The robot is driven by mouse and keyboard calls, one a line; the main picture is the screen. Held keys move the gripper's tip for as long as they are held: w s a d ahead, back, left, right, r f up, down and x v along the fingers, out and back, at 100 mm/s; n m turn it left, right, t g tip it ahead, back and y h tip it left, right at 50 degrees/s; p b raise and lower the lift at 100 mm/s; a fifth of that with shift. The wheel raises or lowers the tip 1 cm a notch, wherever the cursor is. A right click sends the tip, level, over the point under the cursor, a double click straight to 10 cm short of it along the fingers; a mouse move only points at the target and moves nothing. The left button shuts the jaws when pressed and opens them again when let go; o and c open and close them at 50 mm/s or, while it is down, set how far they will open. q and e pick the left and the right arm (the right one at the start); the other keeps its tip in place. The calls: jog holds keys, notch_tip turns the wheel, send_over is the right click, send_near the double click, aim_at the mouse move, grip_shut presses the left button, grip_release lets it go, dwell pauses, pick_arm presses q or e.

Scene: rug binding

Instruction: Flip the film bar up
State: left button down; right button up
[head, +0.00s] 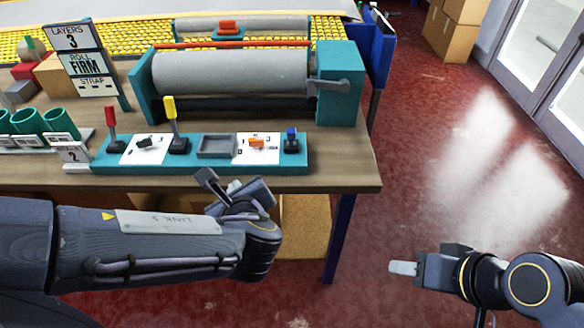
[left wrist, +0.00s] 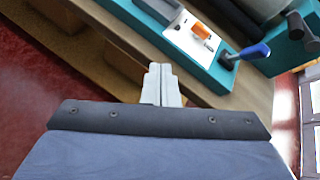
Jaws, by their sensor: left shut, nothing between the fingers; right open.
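A thin orange-red bar (head: 235,44), which may be the film bar, runs along the top of the roller machine, behind the grey roller (head: 232,74). It lies level between the teal end blocks. My left gripper (head: 233,186) is at the table's front edge, in front of the teal control panel (head: 204,168) and well short of the bar. In the left wrist view its pale fingers (left wrist: 162,86) are together and empty. My right gripper (head: 403,267) is open and empty over the red floor, right of the table. The bar is not clearly seen in the left wrist view.
The panel carries a red lever (head: 111,120), a yellow lever (head: 170,112), an orange switch (head: 257,142) and a blue-topped lever (head: 291,138). A grey crank (head: 330,85) sticks out from the right end block. Green cups (head: 28,121) and a sign (head: 82,62) stand at left.

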pick_arm(q)
jog(key=d+m+t+h+b, duration=0.1)
jog(key=d+m+t+h, duration=0.2)
jog(key=d+m, duration=0.4)
jog(key=d, duration=0.3)
jog(key=shift+s+d+m+h, duration=0.3)
jog(key=shift+s+d+h, duration=0.1)
pick_arm(e)
jog(key=shift+s+f, duration=0.25)
jog(key=shift+f, duration=0.35)
jog(key=shift+s+f, duration=0.25)
jog(key=shift+f, duration=0.3)
pick_arm(q)
jog(key=shift+f, duration=0.1)
jog(key=b, duration=0.1)
send_near(292, 140)
notch_tip(292, 140, down, 4)
jog(key=w, duration=0.2)
jog(key=shift+w+r+p, duration=0.25)
jog(key=shift+w+r, duration=0.25)
jog(key=shift+w, duration=0.4)
jog(key=shift+w+r+p, duration=0.2)
jog(key=shift+w+r, duration=0.35)
jog(key=shift+w, duration=0.35)
pick_arm(e)
jog(key=shift+r, duration=0.1)
